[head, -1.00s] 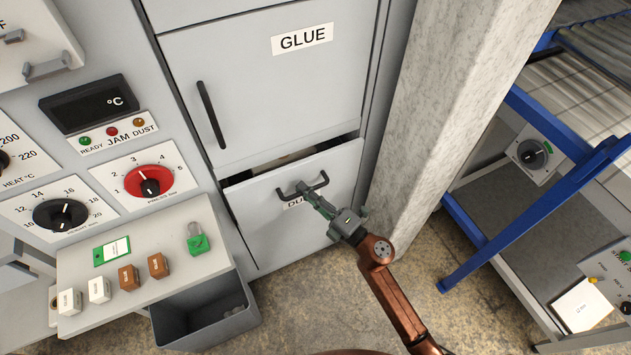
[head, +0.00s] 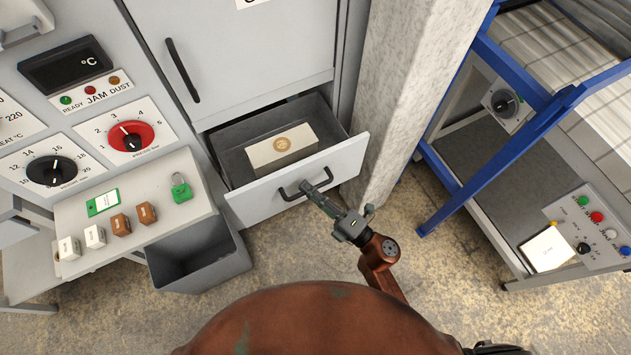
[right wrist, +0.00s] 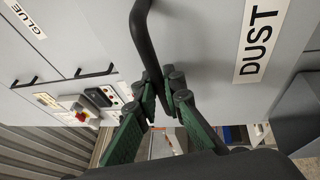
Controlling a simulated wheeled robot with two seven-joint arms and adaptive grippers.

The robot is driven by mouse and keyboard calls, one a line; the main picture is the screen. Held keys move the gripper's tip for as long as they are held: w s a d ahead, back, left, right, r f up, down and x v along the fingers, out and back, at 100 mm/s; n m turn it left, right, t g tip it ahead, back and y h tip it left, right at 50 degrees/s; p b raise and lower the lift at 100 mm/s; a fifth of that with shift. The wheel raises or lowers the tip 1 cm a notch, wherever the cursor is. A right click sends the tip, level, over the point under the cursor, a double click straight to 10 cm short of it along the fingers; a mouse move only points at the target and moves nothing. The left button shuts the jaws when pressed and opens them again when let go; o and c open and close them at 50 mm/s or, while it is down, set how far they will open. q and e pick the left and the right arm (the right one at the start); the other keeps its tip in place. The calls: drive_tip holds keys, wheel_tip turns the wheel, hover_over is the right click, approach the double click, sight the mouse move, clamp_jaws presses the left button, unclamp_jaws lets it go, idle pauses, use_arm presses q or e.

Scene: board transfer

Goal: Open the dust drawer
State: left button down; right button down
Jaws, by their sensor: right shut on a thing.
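The dust drawer (head: 345,176) is pulled well out of the grey cabinet below the upper door. Its dark handle (head: 290,196) is on the front panel. In the right wrist view the handle (right wrist: 141,35) and the DUST label (right wrist: 262,35) show close up. My right gripper (head: 309,189) is shut on the handle; its green fingers close around the bar in the right wrist view (right wrist: 163,82). Inside the drawer lies a pale box (head: 282,147) with a round tan mark on top. My left gripper is not in view.
A concrete pillar (head: 400,90) stands right of the drawer. A blue-framed conveyor (head: 495,150) is further right. A shelf (head: 80,215) with a green padlock (head: 181,188) and small blocks, above an open grey bin (head: 200,260), is at left. Floor is clear between.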

idle(0.3)
drive_tip(key=c, duration=2)
unclamp_jaws()
drive_tip(key=shift+d, duration=0.1)
drive_tip(key=v, duration=1.2)
drive_tip(key=shift+f, duration=0.1)
